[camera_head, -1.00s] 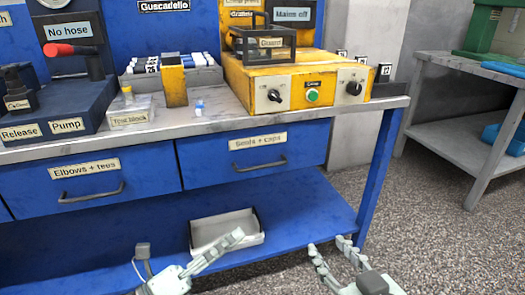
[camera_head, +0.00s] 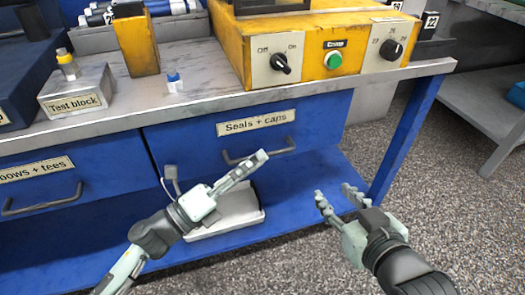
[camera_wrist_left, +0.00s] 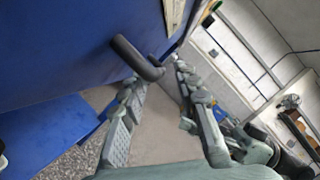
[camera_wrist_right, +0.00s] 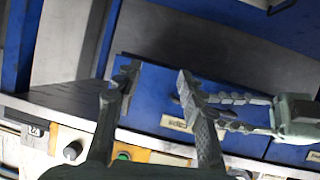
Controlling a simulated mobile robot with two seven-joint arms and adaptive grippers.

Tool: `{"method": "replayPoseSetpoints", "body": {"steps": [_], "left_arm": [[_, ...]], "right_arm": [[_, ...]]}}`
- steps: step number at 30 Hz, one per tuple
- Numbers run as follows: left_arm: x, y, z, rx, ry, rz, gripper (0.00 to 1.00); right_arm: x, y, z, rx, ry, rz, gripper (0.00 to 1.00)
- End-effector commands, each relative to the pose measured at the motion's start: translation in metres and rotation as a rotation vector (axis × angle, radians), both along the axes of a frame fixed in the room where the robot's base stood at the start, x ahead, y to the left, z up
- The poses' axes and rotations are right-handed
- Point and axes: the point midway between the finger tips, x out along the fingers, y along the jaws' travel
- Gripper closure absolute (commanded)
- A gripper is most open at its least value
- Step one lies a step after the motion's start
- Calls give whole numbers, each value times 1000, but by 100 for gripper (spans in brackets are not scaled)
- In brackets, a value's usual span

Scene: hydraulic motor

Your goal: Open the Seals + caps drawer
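The Seals + caps drawer (camera_head: 205,145) is a blue front under the bench top, with a cream label (camera_head: 256,122) and a dark bar handle (camera_head: 284,151). It looks shut. My left gripper (camera_head: 256,162) is in front of the handle, its fingertips overlapping it in the head view. In the left wrist view the fingers are apart and the handle (camera_wrist_left: 136,58) lies at or just beyond the tips; contact cannot be told. My right gripper (camera_head: 337,197) is open and empty, right of and below the drawer. The right wrist view shows its spread fingers (camera_wrist_right: 158,76).
The Elbows + tees drawer (camera_head: 100,165) is to the left. A white tray (camera_head: 225,222) lies on the lower shelf, partly behind my left gripper. A yellow control box (camera_head: 310,75) and a test block (camera_head: 80,95) stand on the bench. A blue bench leg (camera_head: 405,140) is at right.

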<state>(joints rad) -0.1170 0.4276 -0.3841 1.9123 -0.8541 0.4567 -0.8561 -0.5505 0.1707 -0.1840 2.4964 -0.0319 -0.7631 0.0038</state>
Motion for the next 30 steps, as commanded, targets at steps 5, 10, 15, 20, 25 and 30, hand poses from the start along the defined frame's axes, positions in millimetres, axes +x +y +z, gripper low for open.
{"method": "replayPoseSetpoints", "body": {"steps": [5, 10, 15, 20, 25, 30], "left_arm": [[13, -17, 5, -1, -1, -1, 69], [17, -22, 6, -1, 1, 0, 69], [17, -22, 6, -1, 1, 0, 69], [17, -22, 6, -1, 1, 0, 85], [17, -22, 6, 0, 0, 0, 100], [17, -22, 6, 0, 0, 0, 100]], "right_arm": [[-5, -9, -11, -25, 60, -16, 60], [-7, -12, -15, -33, 79, -21, 60], [-7, -12, -15, -33, 80, -21, 60], [-7, -12, -15, -33, 80, -21, 60], [-7, -12, -15, -33, 79, -22, 60], [-7, -12, -15, -33, 79, -22, 60]]}}
